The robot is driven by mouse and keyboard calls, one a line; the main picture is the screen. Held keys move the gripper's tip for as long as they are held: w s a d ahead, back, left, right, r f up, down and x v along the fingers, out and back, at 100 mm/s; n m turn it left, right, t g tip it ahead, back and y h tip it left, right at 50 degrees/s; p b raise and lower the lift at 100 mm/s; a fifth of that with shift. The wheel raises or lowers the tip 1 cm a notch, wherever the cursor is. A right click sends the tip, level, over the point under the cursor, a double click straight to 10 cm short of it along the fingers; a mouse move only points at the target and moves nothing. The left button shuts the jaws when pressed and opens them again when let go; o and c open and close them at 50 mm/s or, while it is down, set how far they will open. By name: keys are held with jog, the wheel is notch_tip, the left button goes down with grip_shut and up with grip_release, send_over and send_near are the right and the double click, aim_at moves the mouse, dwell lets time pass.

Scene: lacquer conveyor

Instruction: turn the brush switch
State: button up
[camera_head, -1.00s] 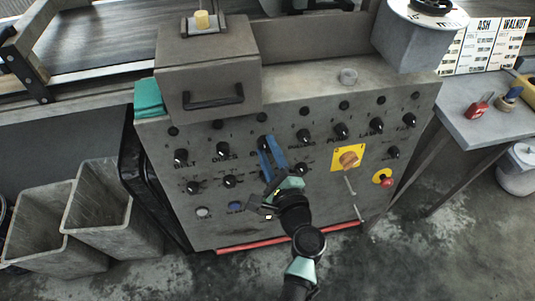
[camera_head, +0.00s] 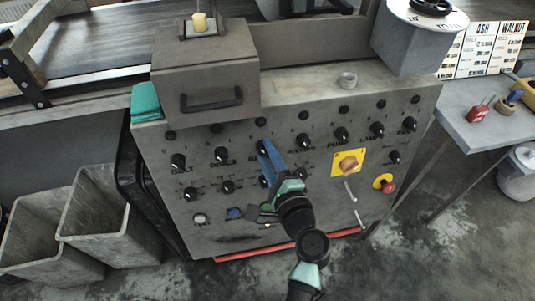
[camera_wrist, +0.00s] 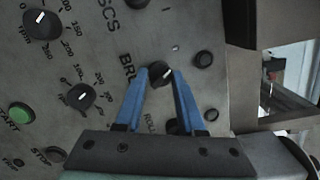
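The brush switch (camera_wrist: 161,74) is a black round knob with a white pointer line, beside the partly covered letters "BRU" in the wrist view. My gripper (camera_wrist: 161,78) has two blue fingers, one on each side of this knob, with the tips very close to it. Whether they press on it cannot be told. In the head view my gripper (camera_head: 264,146) reaches to the upper knob row of the grey control panel (camera_head: 330,205), and its fingers cover the brush knob.
Other black knobs surround it, such as the discs knob (camera_head: 221,154) and the rollers knob (camera_head: 301,142). A yellow plate with an orange rotary switch (camera_head: 348,163) and a red stop button (camera_head: 388,187) are to the right. A handled box (camera_head: 208,75) overhangs the panel above.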

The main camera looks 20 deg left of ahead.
jog(key=o, duration=0.4)
jog(key=shift+o, duration=0.2)
jog(key=v, duration=1.3)
jog(key=shift+p, duration=0.45)
jog(key=shift+r, duration=0.1)
